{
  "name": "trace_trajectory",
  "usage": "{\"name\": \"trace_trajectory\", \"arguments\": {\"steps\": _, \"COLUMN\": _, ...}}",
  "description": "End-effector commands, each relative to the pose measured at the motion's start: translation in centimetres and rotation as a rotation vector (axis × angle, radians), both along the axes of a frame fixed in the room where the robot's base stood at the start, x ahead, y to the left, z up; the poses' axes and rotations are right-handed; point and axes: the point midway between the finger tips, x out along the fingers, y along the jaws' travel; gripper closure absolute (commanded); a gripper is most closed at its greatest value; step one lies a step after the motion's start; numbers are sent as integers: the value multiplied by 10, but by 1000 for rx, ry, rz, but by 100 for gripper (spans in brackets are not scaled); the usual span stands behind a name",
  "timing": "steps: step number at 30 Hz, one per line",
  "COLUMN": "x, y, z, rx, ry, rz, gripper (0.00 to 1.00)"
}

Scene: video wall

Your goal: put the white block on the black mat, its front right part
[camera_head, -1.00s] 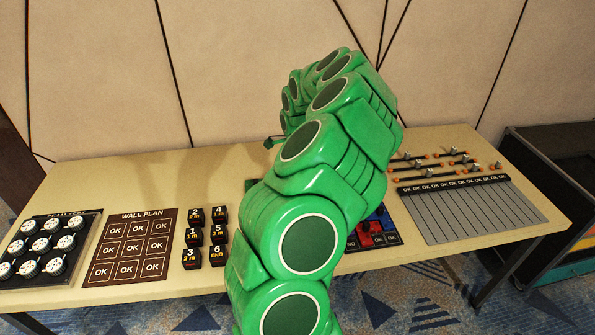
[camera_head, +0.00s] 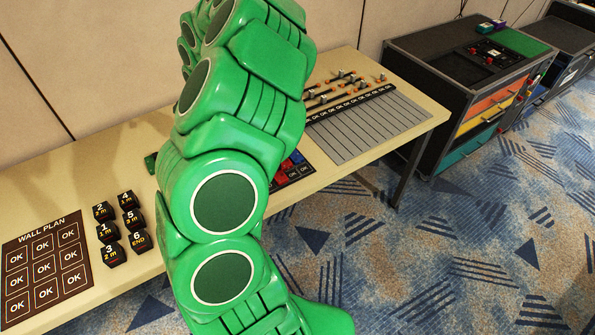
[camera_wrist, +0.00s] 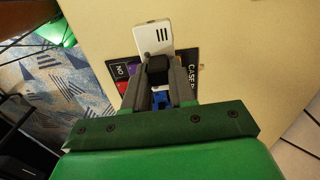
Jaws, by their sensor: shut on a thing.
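In the wrist view my gripper (camera_wrist: 157,75) is shut on the white block (camera_wrist: 154,38), which has dark slots in its face and sticks out past the fingertips. A dark piece sits between the fingertips, at the block's near end. The block appears over the printed case board; its height above it is unclear. In the head view my green arm hides the block and most of the gripper. A dark, mat-like patch (camera_head: 474,67) lies on top of the case at the right; I cannot tell surely whether it is the black mat.
The case (camera_head: 440,110) has coloured drawers and a green patch (camera_head: 516,41) on top. The table (camera_head: 415,128) carries a grey slider panel (camera_head: 365,125), the case board (camera_head: 292,172), black numbered blocks (camera_head: 120,225) and the wall plan (camera_head: 45,262). Patterned carpet is open in front.

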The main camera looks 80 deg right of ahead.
Motion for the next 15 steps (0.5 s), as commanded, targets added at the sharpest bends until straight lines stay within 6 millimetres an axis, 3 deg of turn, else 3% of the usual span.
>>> {"name": "trace_trajectory", "arguments": {"steps": 15, "x": -89, "y": 6, "z": 6, "rx": -1, "ry": 1, "rz": 9, "gripper": 100}}
